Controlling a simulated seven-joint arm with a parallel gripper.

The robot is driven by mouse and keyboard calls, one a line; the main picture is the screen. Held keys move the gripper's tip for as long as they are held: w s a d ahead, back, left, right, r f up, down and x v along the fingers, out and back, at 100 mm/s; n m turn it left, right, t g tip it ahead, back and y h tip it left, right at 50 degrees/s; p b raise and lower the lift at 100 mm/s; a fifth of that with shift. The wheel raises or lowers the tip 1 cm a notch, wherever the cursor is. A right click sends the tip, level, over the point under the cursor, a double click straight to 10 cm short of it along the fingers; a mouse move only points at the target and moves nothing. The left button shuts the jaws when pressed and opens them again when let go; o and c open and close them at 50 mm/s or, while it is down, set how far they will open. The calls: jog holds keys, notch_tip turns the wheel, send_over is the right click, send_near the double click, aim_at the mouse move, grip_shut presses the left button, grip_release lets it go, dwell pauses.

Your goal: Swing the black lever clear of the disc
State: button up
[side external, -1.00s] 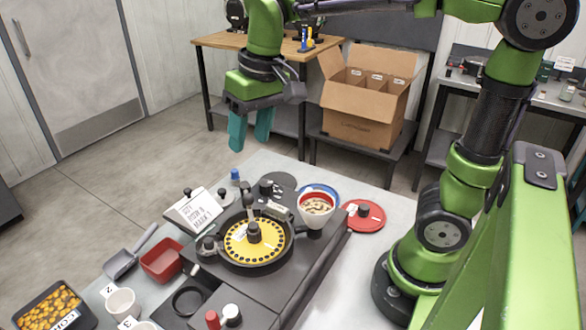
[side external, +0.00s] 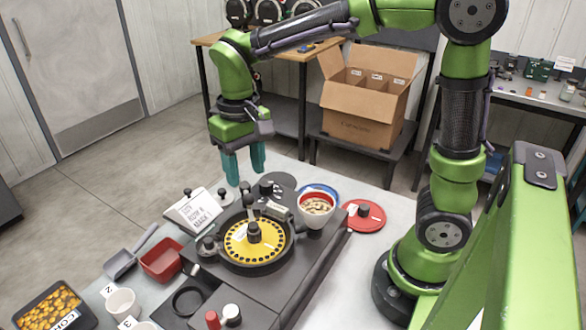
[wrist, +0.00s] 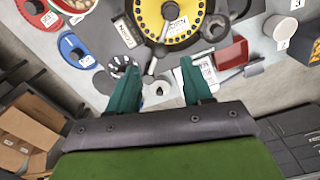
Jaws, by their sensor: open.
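The round yellow disc (side external: 238,252), with dark holes around its rim, sits in a dark ring on the grey machine; it also shows in the wrist view (wrist: 185,38). A dark lever with a greyish upright handle (side external: 248,196) stands at the disc's far edge, and its arm appears to reach over the disc toward the hub. The handle also shows in the wrist view (wrist: 152,66). My gripper (side external: 244,174) is open and empty, pointing down above and beyond the lever. In the wrist view my gripper (wrist: 160,72) has its fingers either side of the handle's line, apparently not touching it.
A funnel of seeds (side external: 316,206) stands right of the disc. A white sign (side external: 198,208) and a red tray (side external: 161,260) are left. A red lidded round piece (side external: 366,216) lies further right. A cardboard box (side external: 365,112) stands behind.

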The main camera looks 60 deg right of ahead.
aim_at(248, 195)
jog(key=shift+f, duration=2.8)
grip_shut()
